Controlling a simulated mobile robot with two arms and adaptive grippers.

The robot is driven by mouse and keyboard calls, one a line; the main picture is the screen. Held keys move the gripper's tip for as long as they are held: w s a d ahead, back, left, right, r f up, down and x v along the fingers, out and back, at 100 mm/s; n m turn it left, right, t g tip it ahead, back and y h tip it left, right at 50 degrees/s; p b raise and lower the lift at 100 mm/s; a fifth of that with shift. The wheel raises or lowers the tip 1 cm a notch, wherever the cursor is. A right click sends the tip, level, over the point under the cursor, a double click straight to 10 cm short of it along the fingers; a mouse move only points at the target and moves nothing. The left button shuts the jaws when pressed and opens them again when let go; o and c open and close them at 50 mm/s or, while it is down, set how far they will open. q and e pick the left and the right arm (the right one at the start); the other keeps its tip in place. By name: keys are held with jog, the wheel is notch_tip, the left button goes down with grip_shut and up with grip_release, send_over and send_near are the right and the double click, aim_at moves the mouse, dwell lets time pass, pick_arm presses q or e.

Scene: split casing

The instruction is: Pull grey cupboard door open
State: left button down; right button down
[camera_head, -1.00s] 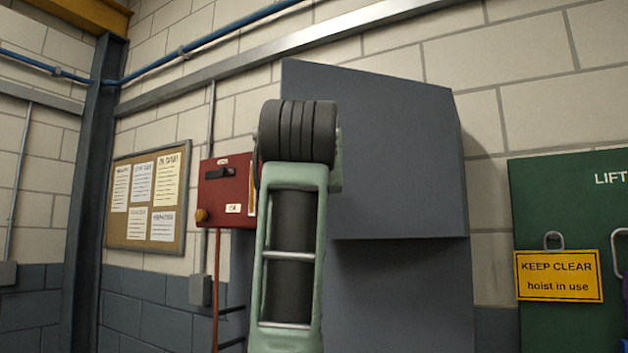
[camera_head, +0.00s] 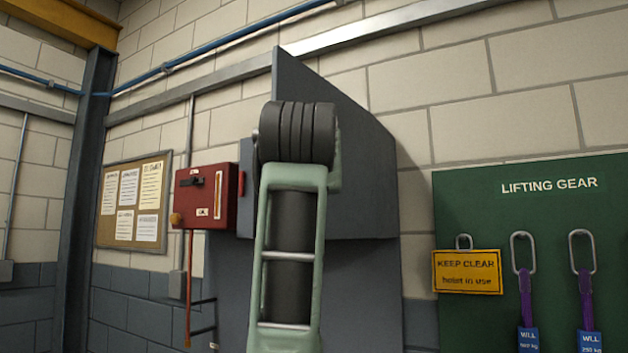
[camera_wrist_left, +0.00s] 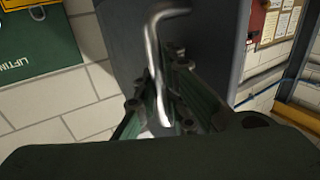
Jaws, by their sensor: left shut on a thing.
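The grey cupboard door (camera_head: 362,165) stands ajar at an angle in the head view, its left edge swung out from the wall. Grey cupboard body (camera_head: 246,205) shows to the left of it. In the left wrist view, a bent silver bar handle (camera_wrist_left: 152,55) stands out from the grey door (camera_wrist_left: 118,45). My left gripper (camera_wrist_left: 163,85) is shut on this handle, with its fingers on both sides of the bar. My arm's links hide the handle and gripper in the head view. My right gripper is not in view.
A red switch box (camera_head: 207,198) and a notice board (camera_head: 134,203) are on the wall to the left. A green lifting gear board (camera_head: 465,215) with purple slings and a yellow sign (camera_head: 467,272) hangs to the right. A steel post (camera_head: 87,190) stands far left.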

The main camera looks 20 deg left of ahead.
pick_arm(q)
jog(key=shift+f, duration=0.15)
jog(key=c, duration=2.2)
grip_release()
jog(key=o, duration=0.4)
jog(key=shift+s+a, duration=0.15)
jog(key=shift+s, duration=0.2)
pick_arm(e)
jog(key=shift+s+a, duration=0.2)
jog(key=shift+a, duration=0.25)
pick_arm(q)
jog(key=shift+w, duration=0.15)
jog(key=v, duration=1.2)
